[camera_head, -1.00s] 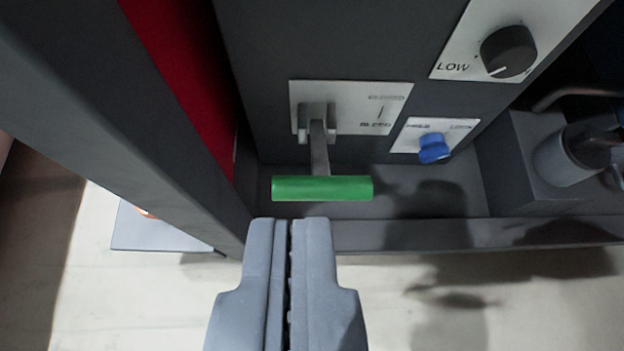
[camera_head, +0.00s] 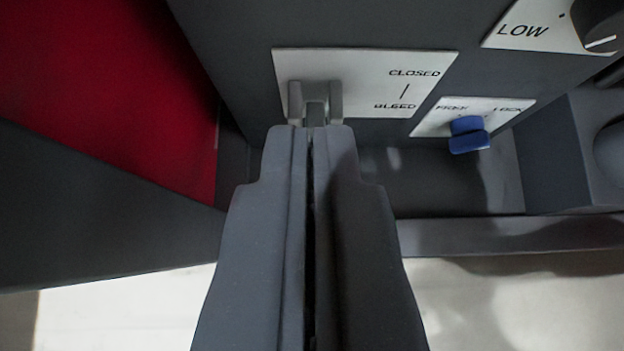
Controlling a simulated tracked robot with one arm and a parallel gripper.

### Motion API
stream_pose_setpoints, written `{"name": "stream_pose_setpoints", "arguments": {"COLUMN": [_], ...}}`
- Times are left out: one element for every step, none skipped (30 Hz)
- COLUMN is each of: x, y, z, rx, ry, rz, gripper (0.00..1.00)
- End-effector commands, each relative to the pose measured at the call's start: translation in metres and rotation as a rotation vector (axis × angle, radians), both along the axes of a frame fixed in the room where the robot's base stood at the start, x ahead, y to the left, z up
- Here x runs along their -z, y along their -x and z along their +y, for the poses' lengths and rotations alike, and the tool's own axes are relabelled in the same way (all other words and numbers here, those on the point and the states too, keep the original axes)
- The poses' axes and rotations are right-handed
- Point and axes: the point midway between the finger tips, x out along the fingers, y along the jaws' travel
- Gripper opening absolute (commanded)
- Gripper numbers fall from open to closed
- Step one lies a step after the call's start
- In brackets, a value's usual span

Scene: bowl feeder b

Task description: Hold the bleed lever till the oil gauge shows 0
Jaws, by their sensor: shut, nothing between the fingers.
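The bleed lever's grey pivot bracket (camera_head: 316,101) shows on a white plate (camera_head: 366,68) marked CLOSED and BLEED. The lever's green handle is hidden behind or below my gripper. My gripper (camera_head: 312,132) is shut and empty, its fingertips overlapping the lower part of the bracket in the picture. I cannot tell whether the fingers touch the lever. The oil gauge is not in view.
A blue knob (camera_head: 468,134) on a plate marked LOCK sits right of the lever. A dark dial (camera_head: 600,25) marked LOW is at the upper right. A red panel (camera_head: 110,90) and a dark frame beam (camera_head: 90,215) are on the left.

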Motion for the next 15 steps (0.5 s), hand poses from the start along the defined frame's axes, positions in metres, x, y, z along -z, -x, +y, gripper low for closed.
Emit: {"name": "stream_pose_setpoints", "arguments": {"x": [0.006, 0.009, 0.014, 0.019, 0.023, 0.028, 0.031, 0.033, 0.036, 0.038, 0.039, 0.041, 0.042, 0.042, 0.043], "y": [-0.004, -0.007, -0.006, -0.003, -0.001, 0.001, 0.003, 0.004, 0.005, 0.006, 0.007, 0.008, 0.008, 0.008, 0.009], "z": [-0.001, -0.001, 0.0, 0.0, 0.0, 0.001, 0.001, 0.001, 0.001, 0.001, 0.001, 0.001, 0.001, 0.001, 0.001], "rx": [0.0, 0.0, -0.002, -0.003, -0.003, -0.003, -0.003, -0.003, -0.003, -0.003, -0.002, -0.001, -0.001, -0.001, -0.001], "ry": [0.002, 0.002, 0.002, 0.002, 0.002, 0.002, 0.001, 0.001, 0.001, 0.0, 0.001, 0.0, 0.0, 0.0, 0.0], "rz": [-0.001, 0.0, 0.002, 0.003, 0.003, 0.003, 0.003, 0.002, 0.002, 0.002, 0.002, 0.002, 0.002, 0.002, 0.002], "gripper": [0.0, 0.0, 0.0, 0.0, 0.0, 0.0, 0.0, 0.0, 0.0, 0.0, 0.0, 0.0, 0.0, 0.0, 0.0]}}
